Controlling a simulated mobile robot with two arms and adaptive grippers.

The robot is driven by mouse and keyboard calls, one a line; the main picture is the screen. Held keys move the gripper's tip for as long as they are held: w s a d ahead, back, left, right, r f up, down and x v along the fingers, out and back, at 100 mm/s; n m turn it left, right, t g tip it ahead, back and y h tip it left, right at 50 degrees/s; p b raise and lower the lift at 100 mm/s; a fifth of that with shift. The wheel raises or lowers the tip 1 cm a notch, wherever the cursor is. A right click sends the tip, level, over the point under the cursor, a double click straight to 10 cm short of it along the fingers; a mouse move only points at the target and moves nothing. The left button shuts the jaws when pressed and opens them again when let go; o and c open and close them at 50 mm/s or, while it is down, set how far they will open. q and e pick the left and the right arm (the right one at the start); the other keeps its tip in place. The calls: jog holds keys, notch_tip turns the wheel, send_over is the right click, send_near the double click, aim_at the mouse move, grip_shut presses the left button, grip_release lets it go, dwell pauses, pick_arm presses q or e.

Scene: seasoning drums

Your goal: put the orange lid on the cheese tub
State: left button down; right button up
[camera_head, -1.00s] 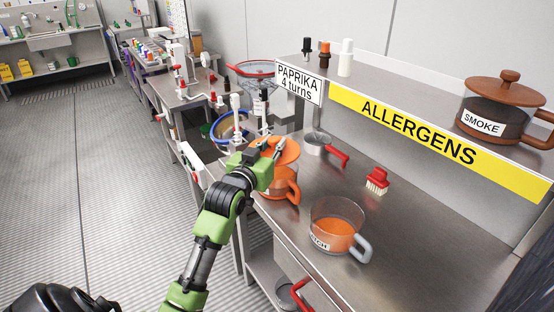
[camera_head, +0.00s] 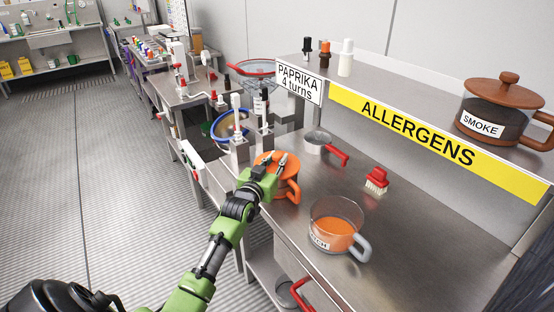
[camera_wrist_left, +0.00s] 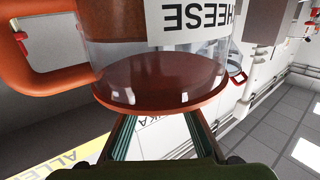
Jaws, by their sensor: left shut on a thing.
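The orange lid (camera_head: 293,169) is at the top of the orange-filled cheese tub (camera_head: 279,189), which stands at the left end of the steel counter. My left gripper (camera_head: 271,164) is shut on the lid from above. The left wrist view is upside down. It shows the lid (camera_wrist_left: 160,82) as a brown-orange disc across the clear tub wall, with part of the CHEESE label (camera_wrist_left: 192,20) and the handle (camera_wrist_left: 45,78). The lid looks level and at the rim; whether it touches all round I cannot tell. Its knob is hidden. My right gripper is not in view.
A glass cup of orange contents (camera_head: 337,228) stands nearer on the counter. A small red-handled pan (camera_head: 319,142) and a red brush (camera_head: 377,180) lie behind. A shelf with the ALLERGENS sign (camera_head: 418,133) bounds the back. The right part of the counter is clear.

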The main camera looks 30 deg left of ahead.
pick_arm(q)
jog(key=shift+f, duration=0.1)
jog(key=c, duration=1.8)
grip_release()
jog(key=shift+s+d, duration=0.1)
jog(key=shift+s, duration=0.25)
jog(key=b+v, duration=0.1)
jog(key=v, duration=1)
jog(key=shift+s, duration=0.15)
